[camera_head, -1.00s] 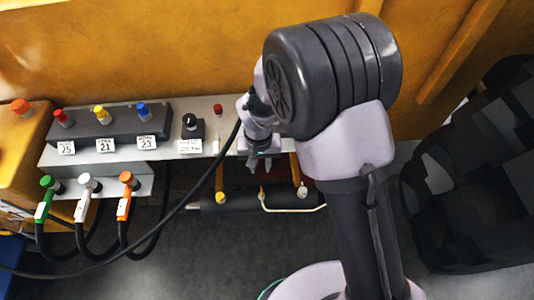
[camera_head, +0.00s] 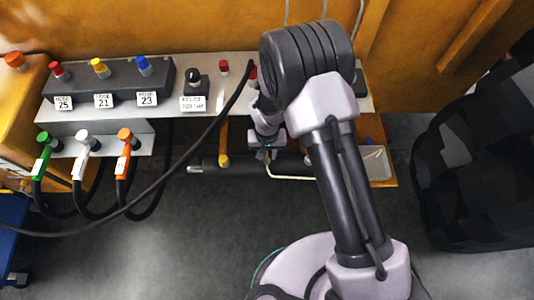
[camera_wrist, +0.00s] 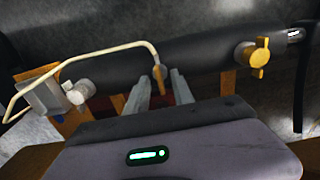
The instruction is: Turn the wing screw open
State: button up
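A dark horizontal cylinder (camera_wrist: 205,52) lies below the shelf. In the head view my gripper (camera_head: 267,152) is at the cylinder's middle, mostly hiding the piece. A larger yellow winged knob (camera_wrist: 258,54) is on the cylinder, to the right in the wrist view; it shows left of my gripper in the head view (camera_head: 224,160).
A silver knob (camera_wrist: 80,92) and a grey box (camera_wrist: 43,95) are at the cylinder's other end. A metal shelf (camera_head: 215,75) holds a hose block (camera_head: 110,88) with coloured caps and a black knob (camera_head: 194,76). A black hose (camera_head: 160,192) crosses in front. Floor below is clear.

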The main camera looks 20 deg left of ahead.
jog(key=shift+c, duration=0.4)
grip_shut()
jog(key=n, duration=0.6)
jog(key=shift+n, duration=0.4)
jog(key=n, duration=0.5)
jog(key=shift+p, duration=0.3)
jog(key=n, duration=0.6)
jog(key=shift+p, duration=0.3)
